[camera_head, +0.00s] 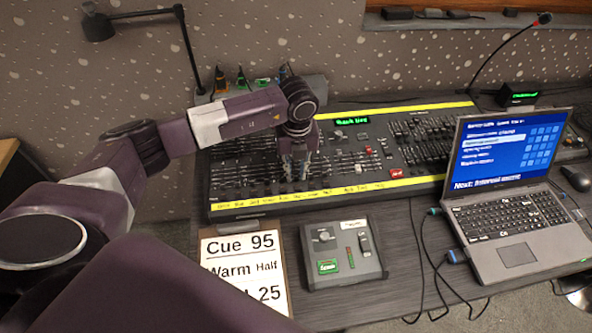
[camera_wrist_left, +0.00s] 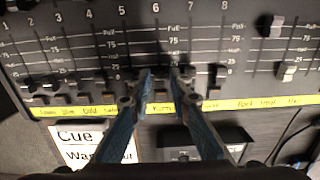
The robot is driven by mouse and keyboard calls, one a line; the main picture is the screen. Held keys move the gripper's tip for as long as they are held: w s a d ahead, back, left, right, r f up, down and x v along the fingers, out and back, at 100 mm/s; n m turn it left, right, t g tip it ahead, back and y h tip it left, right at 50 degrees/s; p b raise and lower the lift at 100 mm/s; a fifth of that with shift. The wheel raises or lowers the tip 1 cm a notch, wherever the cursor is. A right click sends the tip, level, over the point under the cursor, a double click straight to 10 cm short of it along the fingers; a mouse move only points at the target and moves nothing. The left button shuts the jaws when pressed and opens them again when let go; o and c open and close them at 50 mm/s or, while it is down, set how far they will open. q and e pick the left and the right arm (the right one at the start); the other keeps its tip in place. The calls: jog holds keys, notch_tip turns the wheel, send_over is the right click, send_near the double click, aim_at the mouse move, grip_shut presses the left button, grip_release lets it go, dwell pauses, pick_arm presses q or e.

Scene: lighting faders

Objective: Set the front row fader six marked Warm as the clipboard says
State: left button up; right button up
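The lighting desk (camera_head: 222,206) has rows of faders. In the left wrist view the front row (camera_wrist_left: 137,47) shows numbered tracks marked Full, 75, Half, 25. The track numbered 6 (camera_wrist_left: 155,40) runs up between my fingertips; its yellow label is partly covered by a finger. My left gripper (camera_wrist_left: 163,74) is open, its blue fingers either side of the low end of that track. The fader's dark cap is hard to make out between them; contact cannot be told. In the head view my left gripper (camera_head: 296,172) points down at the desk. The clipboard (camera_head: 243,270) reads "Cue 95", "Warm Half", and a partly hidden line ending "25".
A small grey control box (camera_head: 341,262) sits in front of the desk. A laptop (camera_head: 505,190) stands at the right with cables beside it. A desk lamp (camera_head: 100,27) and a gooseneck microphone (camera_head: 508,45) rise behind.

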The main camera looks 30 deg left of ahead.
pick_arm(q)
grip_shut()
jog(key=shift+w+a+r+b, duration=0.15)
jog(key=shift+w+a+b, duration=0.55)
jog(key=shift+w+a, duration=0.35)
jog(key=shift+c, duration=0.2)
grip_release()
jog(key=shift+w+d, duration=0.1)
jog(key=shift+d, duration=0.05)
jog(key=shift+r, duration=0.15)
jog(key=shift+r+p, duration=0.85)
jog(key=shift+r, duration=0.3)
